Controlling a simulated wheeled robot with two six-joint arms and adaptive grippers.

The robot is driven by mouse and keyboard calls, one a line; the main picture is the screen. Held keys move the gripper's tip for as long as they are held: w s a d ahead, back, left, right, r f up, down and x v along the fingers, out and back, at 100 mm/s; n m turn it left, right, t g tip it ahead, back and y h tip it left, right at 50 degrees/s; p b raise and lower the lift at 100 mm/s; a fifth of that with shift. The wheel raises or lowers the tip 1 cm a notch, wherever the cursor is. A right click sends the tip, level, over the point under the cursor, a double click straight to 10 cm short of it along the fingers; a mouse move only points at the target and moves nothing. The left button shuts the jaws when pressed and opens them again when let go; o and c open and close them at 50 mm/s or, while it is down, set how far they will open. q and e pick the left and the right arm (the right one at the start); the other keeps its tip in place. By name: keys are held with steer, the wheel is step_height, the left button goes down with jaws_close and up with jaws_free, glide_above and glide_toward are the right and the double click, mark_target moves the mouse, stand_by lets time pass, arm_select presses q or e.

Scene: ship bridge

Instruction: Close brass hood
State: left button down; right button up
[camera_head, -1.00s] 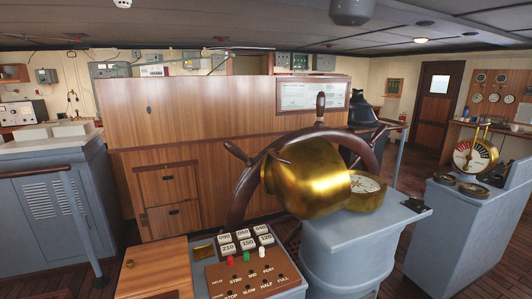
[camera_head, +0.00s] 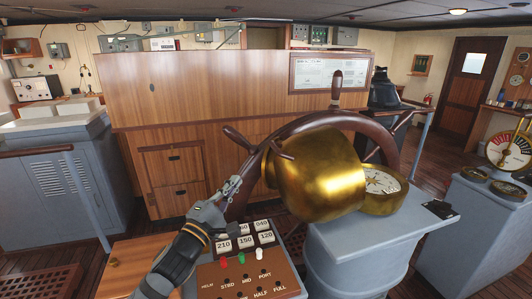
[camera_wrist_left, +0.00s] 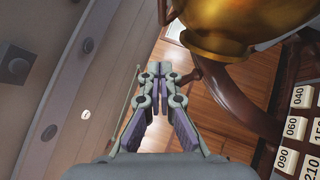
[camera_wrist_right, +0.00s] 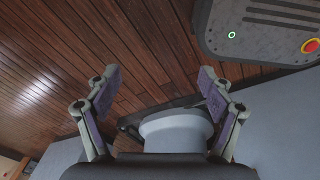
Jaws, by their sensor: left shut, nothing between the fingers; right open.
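The brass hood (camera_head: 318,172) is a large shiny dome, tilted open beside the round compass (camera_head: 384,184) on the grey pedestal. The compass dial is uncovered. The hood also shows at the top of the left wrist view (camera_wrist_left: 235,20). My left gripper (camera_head: 234,187) is shut and empty. It is left of the hood and apart from it, above the button console and near the wheel. My right gripper (camera_wrist_right: 155,80) shows only in its wrist view, open and empty over the wood floor.
A wooden steering wheel (camera_head: 240,180) stands behind the hood. The console (camera_head: 240,275) with number blocks and levers is in front. A grey pedestal (camera_head: 350,235) bears the compass. A telegraph stand (camera_head: 480,220) is at right.

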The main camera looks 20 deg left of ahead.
arm_select(q)
steer(key=d+p+x, duration=0.2)
steer(key=x, duration=1.1)
steer(key=shift+s+d, duration=0.25)
steer(key=shift+d, duration=0.15)
arm_select(e)
steer(key=shift+s+a+r, duration=0.1)
steer(key=shift+s+r, duration=0.2)
steer(key=shift+r, duration=0.2)
steer(key=shift+s+a+r, duration=0.1)
steer(key=shift+s+r, duration=0.15)
steer(key=shift+r, duration=0.25)
